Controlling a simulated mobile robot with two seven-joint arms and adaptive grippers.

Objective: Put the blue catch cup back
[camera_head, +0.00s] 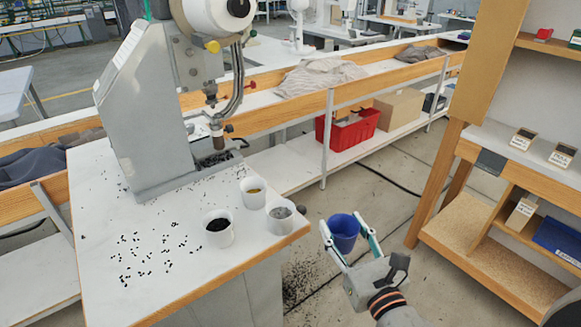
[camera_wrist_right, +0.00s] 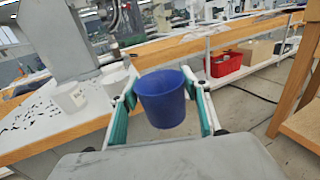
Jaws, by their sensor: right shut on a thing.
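The blue catch cup (camera_head: 343,232) is upright between the fingers of my right gripper (camera_head: 346,238), which is shut on it. In the head view they are in the air to the right of the press table's front right corner. The right wrist view shows the cup (camera_wrist_right: 163,99) between the two green-padded fingers of the right gripper (camera_wrist_right: 162,110). The grey eyelet press (camera_head: 150,110) stands on the white press table (camera_head: 150,285). My left gripper is not in view.
Three white cups, one with black bits (camera_head: 218,228), one with yellowish contents (camera_head: 253,192) and one with grey contents (camera_head: 280,215), stand near the table's right edge. Black bits litter the table and floor. A wooden shelf unit (camera_head: 490,262) stands right of my gripper.

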